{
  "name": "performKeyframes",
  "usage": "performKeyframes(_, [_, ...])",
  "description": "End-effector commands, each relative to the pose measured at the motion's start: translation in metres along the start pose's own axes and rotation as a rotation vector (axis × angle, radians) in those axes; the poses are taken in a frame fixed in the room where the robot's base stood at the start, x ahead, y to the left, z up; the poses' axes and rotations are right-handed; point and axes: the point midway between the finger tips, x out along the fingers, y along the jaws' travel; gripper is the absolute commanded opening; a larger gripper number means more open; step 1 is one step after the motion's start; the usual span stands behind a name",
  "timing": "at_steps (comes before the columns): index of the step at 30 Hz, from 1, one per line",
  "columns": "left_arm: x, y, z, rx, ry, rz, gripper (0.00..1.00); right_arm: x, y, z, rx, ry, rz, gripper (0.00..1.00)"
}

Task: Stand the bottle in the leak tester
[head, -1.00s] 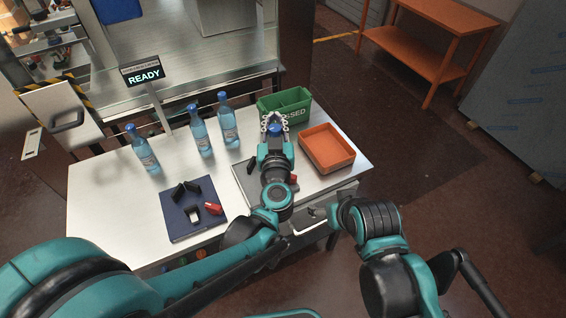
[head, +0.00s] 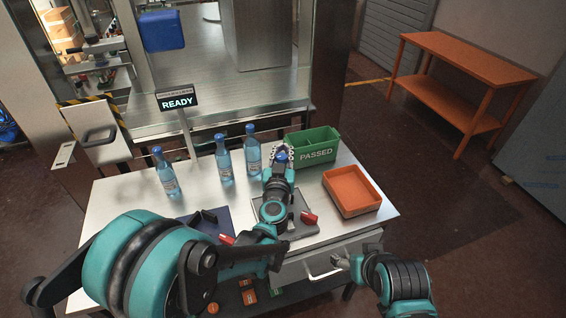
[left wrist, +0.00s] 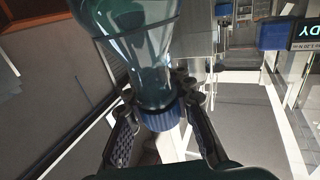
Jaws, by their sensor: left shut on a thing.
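My left gripper (head: 280,152) is shut on a bottle, its fingers at the neck just by the blue cap (head: 282,155). The left wrist view shows the held clear-blue bottle (left wrist: 145,50) and its blue cap (left wrist: 160,118) between the fingers (left wrist: 160,125). In the head view the gripper hides the held bottle's body. A dark blue plate (head: 205,222), perhaps the leak tester, lies at the table's front, largely hidden by my left arm. A grey plate (head: 265,216) with a red part (head: 309,217) lies beneath that arm. My right gripper (head: 341,262) is low by the drawer; its opening is unclear.
Three blue-capped bottles (head: 167,174) (head: 224,162) (head: 252,152) stand upright left of the held one. A green PASSED bin (head: 316,154) is close behind and right, with an orange tray (head: 352,192) nearer. A READY sign (head: 177,100) stands behind.

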Motion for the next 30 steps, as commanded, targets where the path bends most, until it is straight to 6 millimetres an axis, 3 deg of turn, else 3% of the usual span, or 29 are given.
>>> performKeyframes(9, [0.0,0.0,0.04,0.0,0.0,0.0,0.0,0.015,0.0,0.01,0.0,0.0,0.0,0.73])
performKeyframes(20, [0.0,0.0,0.043,0.0,0.0,0.0,0.0,0.017,0.0,0.012,0.0,0.0,0.0,0.73])
performKeyframes(21, [0.0,0.0,0.043,0.0,0.0,0.0,0.24,0.016,0.0,0.012,0.0,0.0,0.0,0.73])
performKeyframes(23, [0.0,0.0,0.042,0.0,0.0,0.0,0.4,0.016,0.0,0.011,0.0,0.0,0.0,0.73])
performKeyframes(24, [0.0,0.0,0.042,0.0,0.0,0.0,0.44,0.016,0.0,0.011,0.0,0.0,0.0,0.73])
performKeyframes(30, [0.0,0.0,0.042,0.0,0.0,0.0,0.44,0.016,0.0,0.011,0.0,0.0,0.0,0.73])
